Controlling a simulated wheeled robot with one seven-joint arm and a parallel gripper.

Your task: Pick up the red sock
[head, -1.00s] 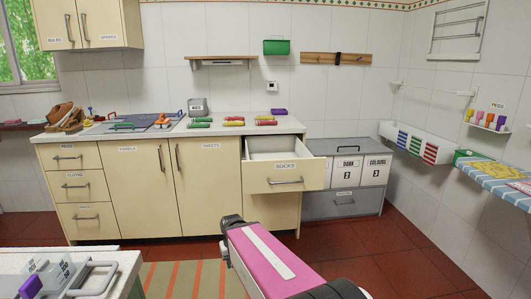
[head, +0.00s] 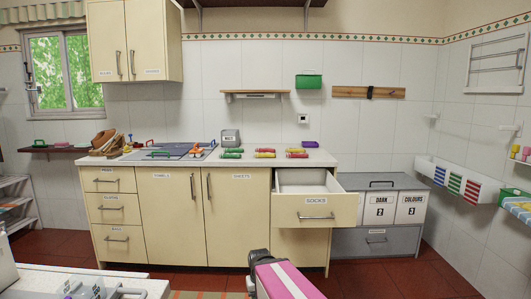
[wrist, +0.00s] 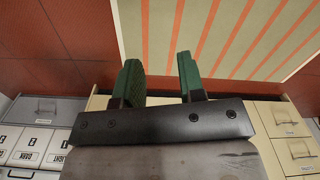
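Small rolled bundles lie on the counter (head: 250,161) in the head view, right of the grey board. A red bundle (head: 297,156) lies at the right, and a red and yellow one (head: 265,155) lies beside it. They are too small to tell which is the red sock. Green bundles (head: 232,155) lie to their left. My gripper (wrist: 158,78) shows in the wrist view with its two green fingers apart and nothing between them. It points toward the striped rug and red floor, away from the bundles.
The drawer marked SOCKS (head: 316,212) stands open below the counter's right end. A purple item (head: 311,144) and a grey box (head: 231,136) are on the counter. Grey laundry bins (head: 380,210) stand right of it. A white worktop (head: 130,283) is at the lower left.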

